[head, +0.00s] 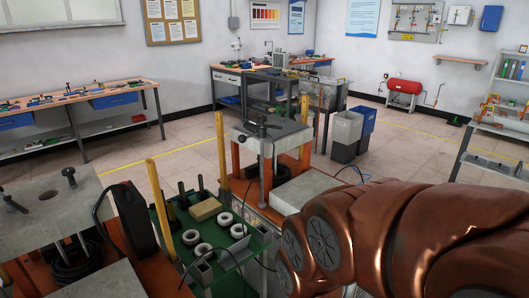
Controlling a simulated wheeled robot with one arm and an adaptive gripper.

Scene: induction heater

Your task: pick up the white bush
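Another white bush (238,231) sits close to that one. I cannot tell which one the task means. My copper-coloured arm fills the lower right, right of the tray. My gripper is not in view.
A tan block (206,209) and dark upright handles stand behind the bushes. A grey metal piece (236,252) and cables lie at the tray's front. Yellow posts (163,208) and an orange-framed press (268,137) stand close around it. Grey and blue bins (346,135) stand farther back.

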